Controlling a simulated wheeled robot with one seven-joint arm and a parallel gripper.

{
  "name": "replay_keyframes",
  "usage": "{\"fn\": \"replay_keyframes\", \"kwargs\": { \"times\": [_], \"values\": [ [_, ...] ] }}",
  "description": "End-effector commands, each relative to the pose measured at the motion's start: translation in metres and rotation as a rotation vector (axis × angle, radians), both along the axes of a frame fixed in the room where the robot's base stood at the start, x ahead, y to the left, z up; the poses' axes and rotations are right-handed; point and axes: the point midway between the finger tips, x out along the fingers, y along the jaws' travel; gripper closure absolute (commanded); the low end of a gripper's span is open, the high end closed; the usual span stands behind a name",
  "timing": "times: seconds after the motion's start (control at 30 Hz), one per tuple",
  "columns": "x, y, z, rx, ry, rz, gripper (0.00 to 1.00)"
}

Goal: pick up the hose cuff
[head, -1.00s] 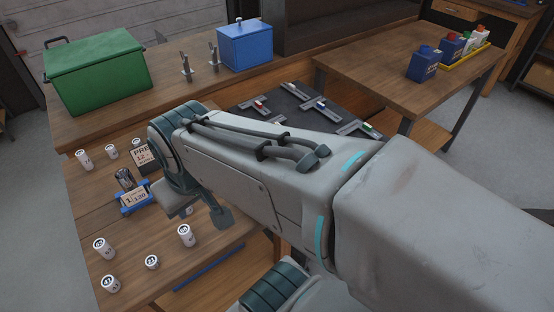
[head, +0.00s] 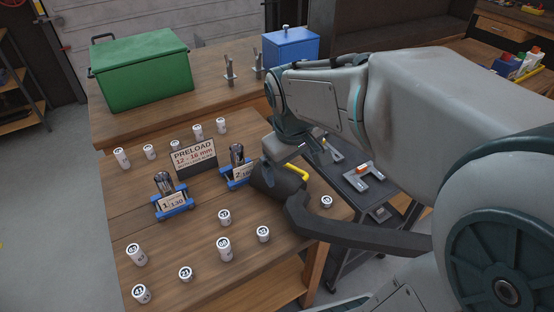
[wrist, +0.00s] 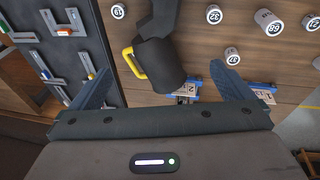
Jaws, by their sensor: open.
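The hose cuff is a dark grey cylinder (head: 277,181) with a yellow handle, above the right part of the wooden bench in the head view. A thick dark hose runs from it to the right. In the wrist view the cuff (wrist: 160,65) and its yellow handle lie between the two blue-grey fingers of my gripper (wrist: 160,70). The fingers are spread wide, with gaps on both sides of the cuff. In the head view my gripper (head: 285,150) is just above and behind the cuff, its fingers mostly hidden.
Numbered white cylinders (head: 224,248) stand on the bench, with two blue stands (head: 174,205) and a PRELOAD sign (head: 193,155). A green box (head: 142,70) and blue box (head: 291,47) stand behind. A dark tray with measuring tools (head: 365,185) is at right.

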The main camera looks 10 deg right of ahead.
Motion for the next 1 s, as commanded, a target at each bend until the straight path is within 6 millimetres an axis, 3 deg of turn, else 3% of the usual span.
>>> {"fn": "replay_keyframes", "kwargs": {
  "times": [0.1, 0.33, 0.53, 0.8, 1.0],
  "values": [
    [0.037, 0.004, -0.023, -0.051, 0.048, 0.115, 0.0],
    [0.079, 0.01, -0.048, -0.109, 0.103, 0.263, 0.0],
    [0.09, 0.01, -0.065, -0.121, 0.118, 0.298, 0.0],
    [0.096, 0.001, -0.116, -0.12, 0.12, 0.297, 0.0],
    [0.099, -0.002, -0.135, -0.12, 0.115, 0.297, 0.0]
  ]
}}
